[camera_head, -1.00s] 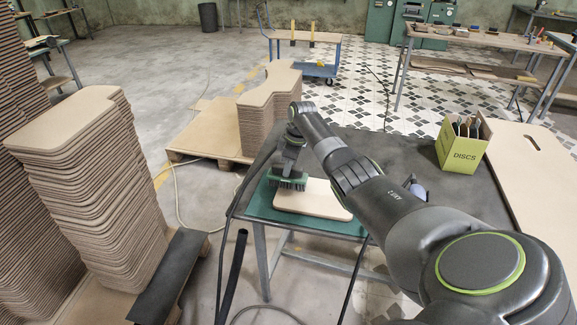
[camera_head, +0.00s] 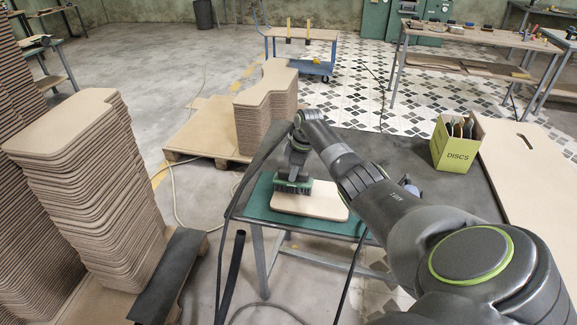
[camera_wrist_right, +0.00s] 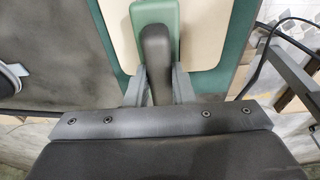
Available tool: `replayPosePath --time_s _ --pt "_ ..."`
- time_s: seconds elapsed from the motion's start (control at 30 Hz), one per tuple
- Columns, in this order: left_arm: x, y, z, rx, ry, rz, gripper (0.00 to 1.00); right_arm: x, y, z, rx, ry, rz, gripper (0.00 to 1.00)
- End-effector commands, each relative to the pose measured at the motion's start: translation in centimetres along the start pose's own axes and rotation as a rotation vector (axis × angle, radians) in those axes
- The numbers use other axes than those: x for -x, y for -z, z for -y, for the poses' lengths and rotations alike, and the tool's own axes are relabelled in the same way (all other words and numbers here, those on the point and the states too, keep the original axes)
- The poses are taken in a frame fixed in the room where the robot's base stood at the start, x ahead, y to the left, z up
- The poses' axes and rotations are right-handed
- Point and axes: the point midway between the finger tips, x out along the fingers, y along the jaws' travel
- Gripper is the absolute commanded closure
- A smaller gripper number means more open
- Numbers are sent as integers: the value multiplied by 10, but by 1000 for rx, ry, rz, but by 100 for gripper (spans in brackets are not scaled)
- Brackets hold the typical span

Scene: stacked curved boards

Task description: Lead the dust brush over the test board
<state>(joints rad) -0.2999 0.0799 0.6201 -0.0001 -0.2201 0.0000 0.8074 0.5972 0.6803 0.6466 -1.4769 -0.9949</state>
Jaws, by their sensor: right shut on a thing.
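The test board (camera_head: 318,203) is a pale flat board lying on a green mat (camera_head: 262,211) on the dark table. My right gripper (camera_head: 296,160) comes down over the board's left end. It is shut on the dust brush (camera_head: 293,185), which has a green body and dark bristles. The bristles are at the board's left edge; I cannot tell whether they touch it. In the right wrist view the brush's dark handle (camera_wrist_right: 156,50) stands between the two fingers, with the green body behind it and the pale board (camera_wrist_right: 205,30) beyond. My left gripper is not in view.
A yellow box marked DISCS (camera_head: 456,150) stands on the table to the right. A large brown board (camera_head: 525,165) lies at the right. Tall stacks of curved boards (camera_head: 85,190) stand at the left. Another stack (camera_head: 262,125) sits on a pallet behind the table.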

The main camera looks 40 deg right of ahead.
Motion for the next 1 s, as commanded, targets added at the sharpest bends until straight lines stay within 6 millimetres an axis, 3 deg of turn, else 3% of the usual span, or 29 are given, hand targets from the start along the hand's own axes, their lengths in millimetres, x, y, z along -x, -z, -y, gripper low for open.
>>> replayPosePath --time_s 0.43,0.8,1.0 --pt "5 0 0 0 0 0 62 2 -4 0 0 -1 0 100" --pt "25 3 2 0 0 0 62 6 -31 0 0 -1 1 100" --pt "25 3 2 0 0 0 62 4 -33 0 1 -1 -1 100"
